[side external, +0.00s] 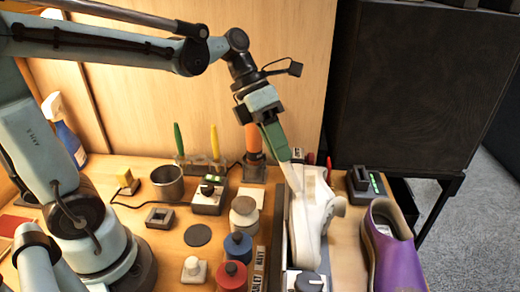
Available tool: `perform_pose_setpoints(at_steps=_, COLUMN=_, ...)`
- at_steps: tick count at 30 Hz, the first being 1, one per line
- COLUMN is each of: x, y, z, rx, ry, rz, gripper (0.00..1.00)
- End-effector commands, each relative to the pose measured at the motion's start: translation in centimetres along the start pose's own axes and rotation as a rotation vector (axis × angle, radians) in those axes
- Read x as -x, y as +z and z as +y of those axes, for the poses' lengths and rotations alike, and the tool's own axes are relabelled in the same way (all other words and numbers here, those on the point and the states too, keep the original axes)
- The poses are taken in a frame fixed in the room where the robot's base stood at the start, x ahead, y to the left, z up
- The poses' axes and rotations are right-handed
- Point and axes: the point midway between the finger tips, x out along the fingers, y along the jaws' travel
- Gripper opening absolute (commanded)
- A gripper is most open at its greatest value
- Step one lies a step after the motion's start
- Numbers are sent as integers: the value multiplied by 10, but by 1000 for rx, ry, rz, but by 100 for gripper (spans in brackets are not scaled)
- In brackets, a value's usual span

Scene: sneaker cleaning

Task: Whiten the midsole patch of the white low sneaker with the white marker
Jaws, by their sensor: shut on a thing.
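The white low sneaker (312,212) stands in a narrow dark-sided holder right of centre, its length running from back to front. My gripper (276,143) is above the sneaker's far end, pointing down and slightly right, with a green part at its end. The midsole patch cannot be made out from this side.
A black knob (309,282) is in front.

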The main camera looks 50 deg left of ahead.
Motion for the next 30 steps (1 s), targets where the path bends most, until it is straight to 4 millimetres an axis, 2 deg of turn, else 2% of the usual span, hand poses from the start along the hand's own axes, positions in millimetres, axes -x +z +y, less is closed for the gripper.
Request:
perform_pose_setpoints(at_steps=13, x=6, y=11, z=20, rx=2, ry=0, rz=-1, gripper=0)
perform_pose_setpoints(at_steps=30, x=-1, y=-1, z=0, rx=-1, ry=0, rz=1, gripper=0)
